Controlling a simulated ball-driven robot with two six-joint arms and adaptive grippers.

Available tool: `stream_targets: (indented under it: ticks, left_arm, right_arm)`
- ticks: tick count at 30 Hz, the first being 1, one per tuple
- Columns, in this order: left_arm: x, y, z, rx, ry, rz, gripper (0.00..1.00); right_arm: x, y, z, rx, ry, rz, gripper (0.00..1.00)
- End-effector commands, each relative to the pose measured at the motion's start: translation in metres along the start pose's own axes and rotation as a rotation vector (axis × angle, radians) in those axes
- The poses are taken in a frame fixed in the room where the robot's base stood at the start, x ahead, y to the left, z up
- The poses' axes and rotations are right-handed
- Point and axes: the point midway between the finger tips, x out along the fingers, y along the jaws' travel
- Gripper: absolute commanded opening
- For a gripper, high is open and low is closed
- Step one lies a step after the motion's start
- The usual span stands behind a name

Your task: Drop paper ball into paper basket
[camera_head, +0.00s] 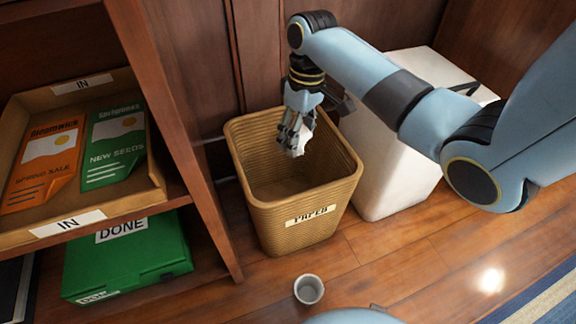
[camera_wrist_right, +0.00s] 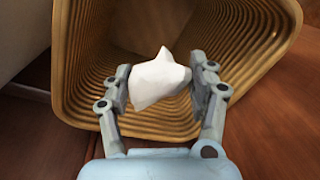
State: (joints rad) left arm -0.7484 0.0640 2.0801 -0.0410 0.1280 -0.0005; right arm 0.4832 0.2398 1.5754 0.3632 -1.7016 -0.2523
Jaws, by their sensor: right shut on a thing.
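The paper basket (camera_head: 290,222) is a tan ribbed bin labelled PAPER, standing on the wood floor in the head view. My right gripper (camera_head: 292,138) is above the basket's opening, pointing down. It is shut on a crumpled white paper ball (camera_head: 301,140). In the right wrist view the paper ball (camera_wrist_right: 158,80) sits between the two fingers of the right gripper (camera_wrist_right: 162,92), with the ribbed basket walls (camera_wrist_right: 85,75) around it. A pale patch shows inside the basket behind the ball; I cannot tell what it is. My left gripper is not in view.
A white bin (camera_head: 392,165) stands right of the basket. A small grey cup (camera_head: 309,289) is on the floor in front. At left, a shelf holds an IN tray (camera_head: 75,215) with orange and green packets, above a green DONE box (camera_head: 130,262). A striped rug edge (camera_head: 545,300) is lower right.

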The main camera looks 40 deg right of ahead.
Motion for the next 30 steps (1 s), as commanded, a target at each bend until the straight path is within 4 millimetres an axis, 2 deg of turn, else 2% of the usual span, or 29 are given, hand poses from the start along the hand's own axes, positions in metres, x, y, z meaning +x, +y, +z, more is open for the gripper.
stream_targets:
  ticks: [6, 7, 13, 23, 26, 30]
  left_arm:
    - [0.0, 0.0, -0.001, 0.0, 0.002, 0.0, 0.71]
    - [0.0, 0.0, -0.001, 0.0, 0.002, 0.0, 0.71]
    - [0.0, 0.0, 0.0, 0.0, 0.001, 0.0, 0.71]
    - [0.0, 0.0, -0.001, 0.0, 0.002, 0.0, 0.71]
    - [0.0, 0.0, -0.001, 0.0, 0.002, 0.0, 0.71]
    - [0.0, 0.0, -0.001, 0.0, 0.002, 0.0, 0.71]
  right_arm:
    - [-0.001, 0.0, 0.0, 0.0, 0.001, 0.0, 0.45]
    - [-0.001, 0.0, 0.0, 0.0, 0.001, 0.0, 0.61]
    - [-0.001, 0.0, 0.0, 0.0, 0.001, 0.0, 0.86]
    - [-0.004, 0.001, -0.001, 0.0, 0.002, 0.001, 0.86]
    - [-0.017, 0.001, -0.001, -0.001, 0.003, 0.003, 0.86]
    - [-0.047, 0.002, -0.002, -0.001, 0.006, 0.005, 0.86]
